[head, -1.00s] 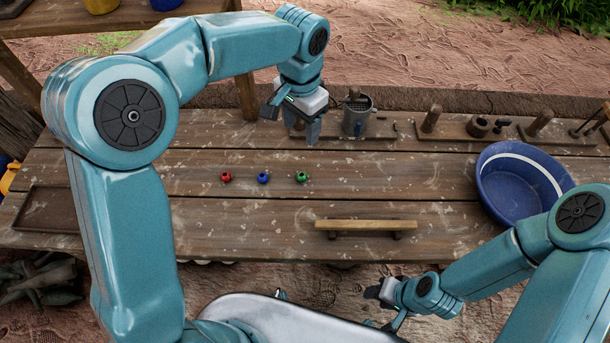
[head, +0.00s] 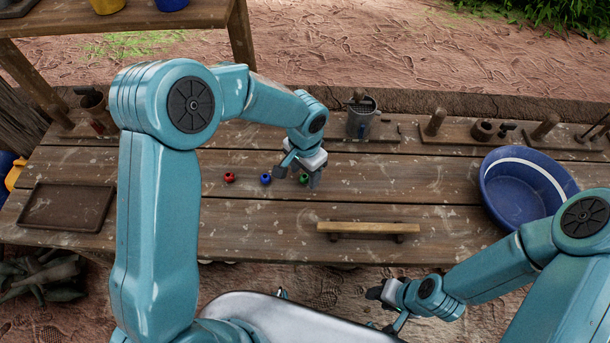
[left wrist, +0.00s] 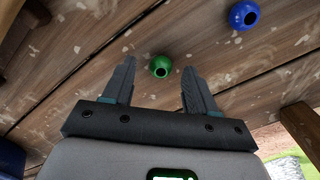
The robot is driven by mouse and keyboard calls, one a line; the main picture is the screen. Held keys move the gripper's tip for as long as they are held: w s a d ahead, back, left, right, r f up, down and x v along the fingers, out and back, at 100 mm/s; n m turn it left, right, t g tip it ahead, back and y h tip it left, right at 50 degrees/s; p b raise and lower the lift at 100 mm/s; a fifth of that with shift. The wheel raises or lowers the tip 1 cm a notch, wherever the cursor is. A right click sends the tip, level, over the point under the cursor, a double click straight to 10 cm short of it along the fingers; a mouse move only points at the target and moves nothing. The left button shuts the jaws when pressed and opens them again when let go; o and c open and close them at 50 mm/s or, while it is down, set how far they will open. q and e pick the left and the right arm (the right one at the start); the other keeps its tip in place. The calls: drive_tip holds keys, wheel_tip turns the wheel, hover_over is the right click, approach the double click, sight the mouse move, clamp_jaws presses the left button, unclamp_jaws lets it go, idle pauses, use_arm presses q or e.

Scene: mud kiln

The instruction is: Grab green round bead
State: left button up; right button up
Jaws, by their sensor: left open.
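The green round bead (head: 304,178) lies on the wooden table, partly hidden behind my left gripper in the head view. In the left wrist view the green bead (left wrist: 160,66) shows its dark hole and lies between the lines of the fingers, near the tips. My left gripper (head: 298,178) is open and empty, with its fingertips (left wrist: 158,65) spread on either side of the bead. My right gripper (head: 376,295) is low in front of the table, away from the beads; its jaw state is unclear.
A blue bead (head: 265,178) and a red bead (head: 229,177) lie in a row to the left. A wooden bar (head: 368,228) on feet stands in front. A blue basin (head: 510,203) is at the right, a metal mug (head: 361,122) behind, and a dark tray (head: 66,207) at the left.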

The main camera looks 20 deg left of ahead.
use_arm(q)
drive_tip(key=shift+a+f, duration=0.1)
drive_tip(key=shift+f, duration=0.5)
clamp_jaws()
drive_tip(key=shift+r, duration=0.1)
